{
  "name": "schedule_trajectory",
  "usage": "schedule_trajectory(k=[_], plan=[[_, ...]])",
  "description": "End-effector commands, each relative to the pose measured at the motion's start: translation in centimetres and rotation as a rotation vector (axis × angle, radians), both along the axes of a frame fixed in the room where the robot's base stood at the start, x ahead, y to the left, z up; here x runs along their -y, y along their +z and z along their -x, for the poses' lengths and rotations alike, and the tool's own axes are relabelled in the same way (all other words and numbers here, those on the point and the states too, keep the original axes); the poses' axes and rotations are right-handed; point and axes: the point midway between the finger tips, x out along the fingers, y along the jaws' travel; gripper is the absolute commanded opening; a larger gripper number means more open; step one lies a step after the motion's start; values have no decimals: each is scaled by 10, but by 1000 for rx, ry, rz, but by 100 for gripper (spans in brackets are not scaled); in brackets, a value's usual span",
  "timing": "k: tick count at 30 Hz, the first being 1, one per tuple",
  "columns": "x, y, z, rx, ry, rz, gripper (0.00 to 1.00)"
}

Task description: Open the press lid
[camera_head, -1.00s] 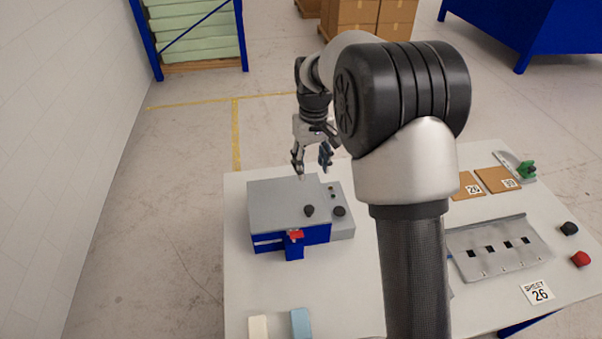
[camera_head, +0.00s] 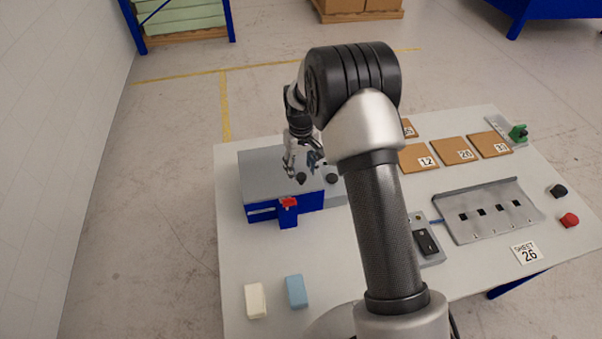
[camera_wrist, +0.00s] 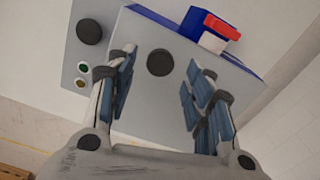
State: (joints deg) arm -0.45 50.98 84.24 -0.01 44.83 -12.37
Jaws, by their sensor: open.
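The press (camera_head: 262,185) stands at the left of the table, with a flat grey lid, a blue body and a red latch (camera_head: 289,203) at its front. The lid lies down flat. A black knob (camera_head: 301,179) stands on the lid near its front right, and it also shows in the wrist view (camera_wrist: 160,63). My gripper (camera_head: 302,169) is open and empty above the lid, just behind the knob in the head view. In the wrist view the knob appears between the two open fingers, beyond their tips; I cannot tell the remaining gap.
A side panel with another black knob (camera_head: 332,178) adjoins the press's right. A white block (camera_head: 255,301) and a blue block (camera_head: 297,291) lie in front. Numbered brown tiles (camera_head: 457,150), a slotted metal plate (camera_head: 488,212) and a switch box (camera_head: 428,242) are to the right.

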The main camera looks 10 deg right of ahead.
Motion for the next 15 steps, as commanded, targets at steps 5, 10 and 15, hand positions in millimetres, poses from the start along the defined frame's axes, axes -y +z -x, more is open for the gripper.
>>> schedule_trajectory(k=[5, 10, 15], plan=[[0, -20, 0, 0, 0, 0, 48], [0, -24, 0, 1, 0, 0, 48], [0, -24, 0, 1, 0, 0, 48]])
